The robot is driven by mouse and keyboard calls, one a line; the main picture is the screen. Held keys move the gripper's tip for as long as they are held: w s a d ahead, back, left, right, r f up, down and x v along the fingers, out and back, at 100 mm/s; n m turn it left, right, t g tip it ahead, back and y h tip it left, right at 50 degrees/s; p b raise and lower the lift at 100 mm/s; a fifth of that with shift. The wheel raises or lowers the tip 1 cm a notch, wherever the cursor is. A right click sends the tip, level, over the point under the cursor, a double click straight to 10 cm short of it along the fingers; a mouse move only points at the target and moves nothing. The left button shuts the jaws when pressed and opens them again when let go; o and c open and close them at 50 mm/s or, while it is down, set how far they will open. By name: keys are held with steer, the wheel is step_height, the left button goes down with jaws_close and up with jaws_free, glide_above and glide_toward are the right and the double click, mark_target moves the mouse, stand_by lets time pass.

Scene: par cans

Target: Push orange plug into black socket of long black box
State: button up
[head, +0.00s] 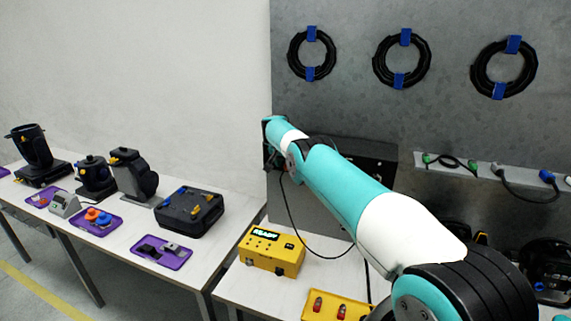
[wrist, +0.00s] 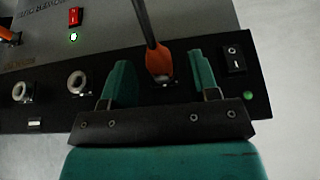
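The orange plug (wrist: 158,62), with a thick black cable rising from its back, shows in the wrist view at the long black box (wrist: 52,105). Its tip is at the box's face, and the socket under it is hidden, so I cannot tell how deep it sits. My gripper (wrist: 161,82) has its teal fingers on either side of the plug, with a visible gap on each side. In the head view the box's dark face (head: 372,158) is partly behind my arm, and my gripper's fingers cannot be made out.
A lit red switch (wrist: 75,17) is above. A yellow tester (head: 272,251) and yellow tray (head: 330,308) stand on the bench in front.

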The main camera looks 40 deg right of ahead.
steer(key=shift+p+v, duration=0.4)
steer(key=shift+v, duration=0.7)
steer(key=b+v, duration=0.5)
steer(key=v, duration=1)
steer(key=s+a+n+y+b, duration=0.1)
steer(key=s+a+n+b, duration=0.2)
steer(key=a, duration=0.4)
steer(key=s+a+f+n+y+b, duration=0.1)
steer(key=s+a+n+b, duration=0.15)
steer(key=s+a, duration=0.35)
steer(key=s+a+n+y+b, duration=0.15)
steer(key=a+n, duration=0.25)
steer(key=a, duration=0.5)
steer(key=s+a+f+n+y+b, duration=0.1)
steer(key=s+a+f+n, duration=0.2)
steer(key=s, duration=0.8)
steer(key=s+a+f+n+g+y+b, duration=0.1)
steer(key=s+a+f+n+y+b, duration=0.1)
steer(key=s+a, duration=0.5)
steer(key=s+a+f+n+g+y+b, duration=0.1)
steer(key=s+a+f+n, duration=0.3)
steer(key=s, duration=1.2)
steer(key=shift+a+f+n+y+b, duration=0.4)
steer(key=shift+a+f+b, duration=0.35)
steer(key=shift+a, duration=0.3)
steer(key=shift+w+d, duration=0.1)
